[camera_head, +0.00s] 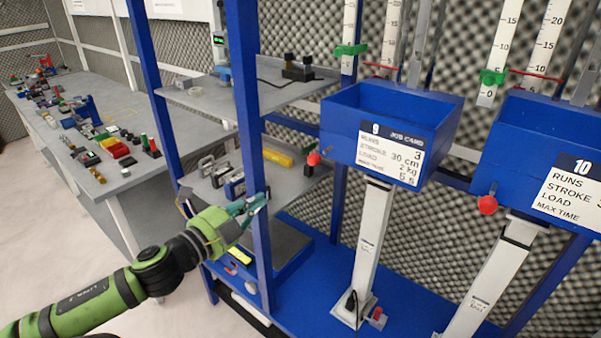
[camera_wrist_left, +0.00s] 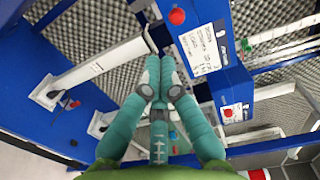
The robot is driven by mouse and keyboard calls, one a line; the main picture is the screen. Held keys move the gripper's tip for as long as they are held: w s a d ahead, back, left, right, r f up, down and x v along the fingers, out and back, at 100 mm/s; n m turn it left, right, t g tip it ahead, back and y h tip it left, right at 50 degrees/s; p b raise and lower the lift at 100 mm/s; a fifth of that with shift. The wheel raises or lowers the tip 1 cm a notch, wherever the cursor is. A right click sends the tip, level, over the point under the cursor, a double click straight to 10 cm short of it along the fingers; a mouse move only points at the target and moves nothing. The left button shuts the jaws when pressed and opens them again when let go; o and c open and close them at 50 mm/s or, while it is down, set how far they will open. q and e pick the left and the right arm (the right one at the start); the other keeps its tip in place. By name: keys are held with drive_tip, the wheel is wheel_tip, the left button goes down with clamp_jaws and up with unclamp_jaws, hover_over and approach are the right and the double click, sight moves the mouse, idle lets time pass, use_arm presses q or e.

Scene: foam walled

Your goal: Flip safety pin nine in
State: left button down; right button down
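A red ball knob on a short stem (camera_head: 314,158) sticks out at the left side of the blue bin (camera_head: 440,133), whose job card (camera_head: 390,150) carries a number that looks like 9. A red knob also shows in the wrist view (camera_wrist_left: 177,16), beside a card. My left gripper (camera_head: 262,200) is beside the blue rack post, left of and below the bin, apart from the knob. In the wrist view its teal fingers (camera_wrist_left: 160,62) are together with nothing visible between them. My right gripper is in neither view.
A second blue bin with card 10 (camera_head: 570,180) and its red knob (camera_head: 487,205) is at right. A blue post (camera_head: 250,120) stands close to my left gripper. A white column (camera_head: 367,245) supports bin nine; its foot has a small red part (camera_head: 377,314).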

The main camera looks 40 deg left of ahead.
use_arm(q)
drive_tip(key=shift+d+r+m, duration=0.3)
drive_tip(key=shift+d+r, duration=0.25)
drive_tip(key=shift+r, duration=0.2)
drive_tip(key=p, duration=0.3)
approach(310, 164)
drive_tip(key=w, duration=0.5)
drive_tip(key=shift+w+d, duration=0.1)
drive_tip(key=shift+d, duration=0.05)
drive_tip(key=shift+w+d+f, duration=0.1)
drive_tip(key=shift+w+f, duration=0.05)
drive_tip(key=shift+w, duration=0.8)
